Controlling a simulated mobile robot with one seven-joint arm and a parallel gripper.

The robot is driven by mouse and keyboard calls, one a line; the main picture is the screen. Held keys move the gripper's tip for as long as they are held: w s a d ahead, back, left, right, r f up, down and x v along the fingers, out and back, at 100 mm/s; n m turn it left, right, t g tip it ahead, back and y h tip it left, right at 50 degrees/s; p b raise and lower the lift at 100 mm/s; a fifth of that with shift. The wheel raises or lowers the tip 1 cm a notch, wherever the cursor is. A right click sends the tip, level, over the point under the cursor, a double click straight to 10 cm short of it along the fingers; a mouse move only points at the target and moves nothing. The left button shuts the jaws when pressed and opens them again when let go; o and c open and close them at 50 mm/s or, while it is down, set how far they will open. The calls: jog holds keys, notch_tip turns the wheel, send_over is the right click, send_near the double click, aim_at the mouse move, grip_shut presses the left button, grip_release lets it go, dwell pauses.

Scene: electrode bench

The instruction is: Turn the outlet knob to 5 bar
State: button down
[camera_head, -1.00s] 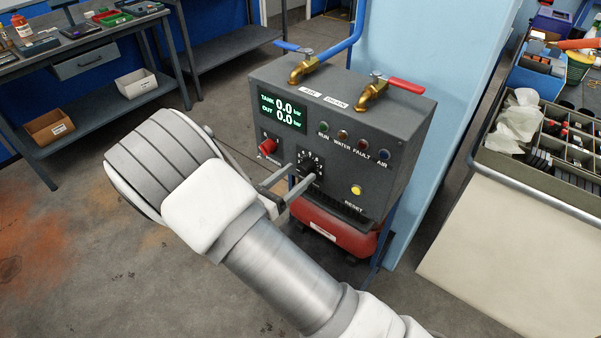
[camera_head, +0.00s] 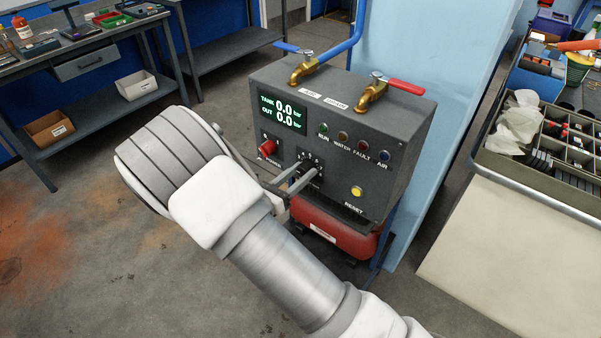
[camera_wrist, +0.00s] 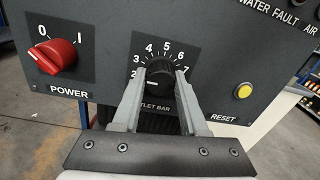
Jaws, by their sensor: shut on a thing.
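The outlet knob (camera_wrist: 159,72) is a round black knob on the front of a dark grey control box (camera_head: 345,115). A scale with figures from 2 to 7 runs around it. A white mark on the knob's lower left lies by the 2. My gripper (camera_wrist: 160,88) has one finger on each side of the knob and is shut on it; the fingers hide part of its lower sides and the label below. In the head view my gripper (camera_head: 308,174) reaches the box front from the lower left. The display (camera_head: 282,109) reads TANK 0.0 bar and OUT 0.0 bar.
Two brass valves, one with a blue and one with a red handle (camera_head: 407,86), top the box. A red tank (camera_head: 335,233) sits below.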

jog(key=shift+m, duration=0.4)
jog(key=m+b, duration=0.2)
jog(key=m, duration=0.1)
jog(key=shift+f+m, duration=0.1)
jog(key=shift+m, duration=0.2)
jog(key=m+b, duration=0.2)
jog(key=m, duration=0.2)
jog(key=shift+b, duration=0.35)
jog(key=m+b, duration=0.5)
jog(key=shift+f+m+y, duration=0.15)
jog(key=shift+m+y, duration=0.15)
jog(key=m+b, duration=0.3)
jog(key=shift+s+b, duration=0.1)
jog(key=shift+b, duration=0.3)
jog(key=shift+r+m, duration=0.25)
jog(key=shift+m, duration=0.05)
jog(key=shift+c, duration=2.2)
grip_release()
